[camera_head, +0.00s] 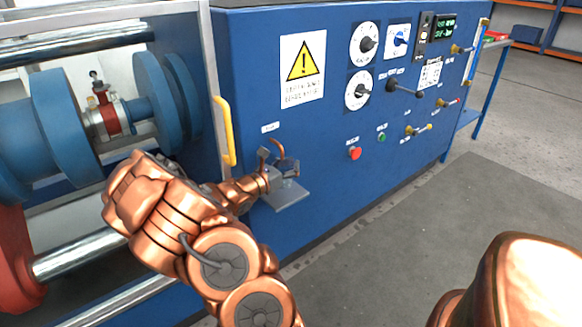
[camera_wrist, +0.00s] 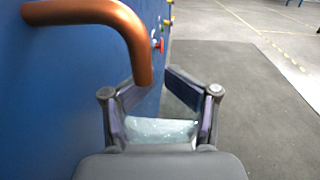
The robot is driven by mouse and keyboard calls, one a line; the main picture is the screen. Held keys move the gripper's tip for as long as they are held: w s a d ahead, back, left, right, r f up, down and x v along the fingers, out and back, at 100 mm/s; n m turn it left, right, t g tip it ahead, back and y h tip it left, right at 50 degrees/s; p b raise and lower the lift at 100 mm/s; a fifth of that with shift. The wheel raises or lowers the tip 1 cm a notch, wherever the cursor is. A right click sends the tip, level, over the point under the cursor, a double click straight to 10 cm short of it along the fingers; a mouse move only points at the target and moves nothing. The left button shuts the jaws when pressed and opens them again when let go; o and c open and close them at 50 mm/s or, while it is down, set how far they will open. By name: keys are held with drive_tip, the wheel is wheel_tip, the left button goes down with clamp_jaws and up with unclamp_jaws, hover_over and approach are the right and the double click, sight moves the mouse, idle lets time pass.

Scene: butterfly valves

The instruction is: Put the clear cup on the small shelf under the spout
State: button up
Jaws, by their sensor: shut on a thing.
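The clear cup (camera_wrist: 160,130) shows in the wrist view as a pale, see-through shape between the dark fingers of my gripper (camera_wrist: 160,84). My gripper is shut on it. In the head view my gripper (camera_head: 279,166) is at the blue panel, just above the small grey shelf (camera_head: 291,197). I cannot make out the cup clearly there. The copper spout (camera_head: 279,148) curves out from the panel close to my fingers. In the wrist view the spout (camera_wrist: 112,17) bends down near the fingertips. Whether the cup touches the shelf cannot be told.
A yellow handle (camera_head: 229,130) stands left of the spout. A red button (camera_head: 355,153) and a green button (camera_head: 381,137) are to the right. Dials and several levers fill the panel farther right. Open floor with a dark mat (camera_head: 455,235) lies before the panel.

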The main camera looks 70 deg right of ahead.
drive_tip(key=shift+w+d, duration=0.25)
drive_tip(key=shift+w, duration=0.1)
drive_tip(key=shift+f+b, duration=1.5)
drive_tip(key=shift+f, duration=0.25)
drive_tip(key=shift+f, duration=0.15)
drive_tip(key=o, duration=1)
